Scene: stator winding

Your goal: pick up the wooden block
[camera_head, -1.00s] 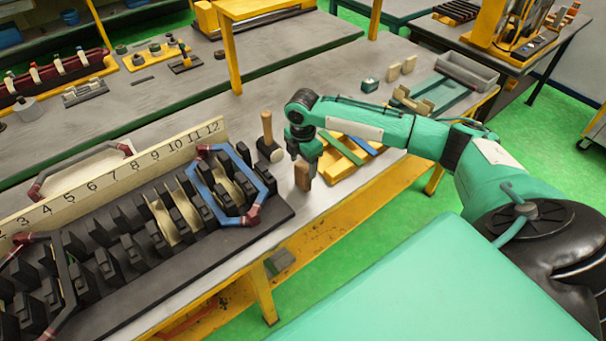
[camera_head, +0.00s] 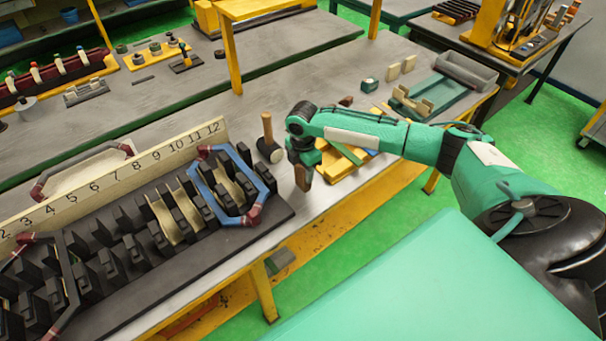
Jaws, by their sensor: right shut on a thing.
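The brown wooden block (camera_head: 303,179) stands upright in the jaws of my right gripper (camera_head: 302,166), near the front edge of the table and to the right of the black stator block. My right gripper points down and is shut on the upper part of the block. I cannot tell whether the block's lower end touches the table. My left gripper is not in view.
A mallet (camera_head: 267,138) stands just left of my right gripper. The black slotted stator (camera_head: 150,235) with a blue coil (camera_head: 211,193) fills the left front. A yellow tray (camera_head: 333,160) lies just behind my gripper. Floor lies beyond the table edge.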

